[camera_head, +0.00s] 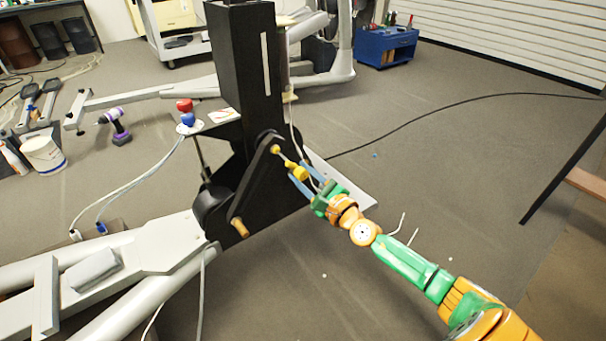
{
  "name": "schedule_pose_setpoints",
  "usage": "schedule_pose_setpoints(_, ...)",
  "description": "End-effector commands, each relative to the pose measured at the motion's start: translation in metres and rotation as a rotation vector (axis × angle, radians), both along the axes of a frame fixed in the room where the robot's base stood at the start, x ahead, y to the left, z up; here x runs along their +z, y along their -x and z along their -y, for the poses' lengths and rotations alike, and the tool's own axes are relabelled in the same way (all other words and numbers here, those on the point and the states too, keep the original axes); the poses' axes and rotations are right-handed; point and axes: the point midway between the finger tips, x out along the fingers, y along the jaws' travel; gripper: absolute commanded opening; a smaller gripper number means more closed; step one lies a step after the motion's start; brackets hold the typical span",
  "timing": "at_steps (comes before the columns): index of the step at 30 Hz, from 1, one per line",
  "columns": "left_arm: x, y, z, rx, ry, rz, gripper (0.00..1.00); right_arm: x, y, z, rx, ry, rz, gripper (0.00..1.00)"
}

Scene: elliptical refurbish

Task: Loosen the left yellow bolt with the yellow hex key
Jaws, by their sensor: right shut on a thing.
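The right gripper (303,178) reaches in from the lower right and is shut on the yellow hex key (299,172). The key points up and left from the fingers toward a yellow bolt (276,149) at the top of the black crank arm (256,178). The key's tip is at or very near this bolt; at this size I cannot tell whether it is seated. The crank arm is mounted on the side of the black upright housing (240,70). I see no second yellow bolt clearly. The left gripper is out of view.
An orange-brown peg (239,228) sticks out at the crank's lower end. The grey machine frame (130,262) fills the lower left, with cables hanging beside it. A purple drill (115,125) and a white bucket (43,155) stand at left. The floor at right is mostly clear.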

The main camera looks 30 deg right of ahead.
Motion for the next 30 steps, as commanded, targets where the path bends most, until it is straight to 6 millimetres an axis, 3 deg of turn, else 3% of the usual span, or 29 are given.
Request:
schedule_pose_setpoints(25, 0.001, 0.001, 0.002, 0.000, 0.005, -0.003, 0.81, 0.000, 0.014, 0.001, 0.000, -0.017, -0.001, 0.00)
schedule_pose_setpoints(27, -0.004, 0.001, 0.002, 0.000, 0.005, -0.003, 0.81, -0.002, 0.014, 0.002, -0.001, -0.194, -0.013, 0.00)
schedule_pose_setpoints(30, -0.006, 0.002, 0.002, 0.000, 0.004, -0.004, 0.81, 0.001, 0.014, 0.004, -0.002, -0.732, -0.054, 0.00)
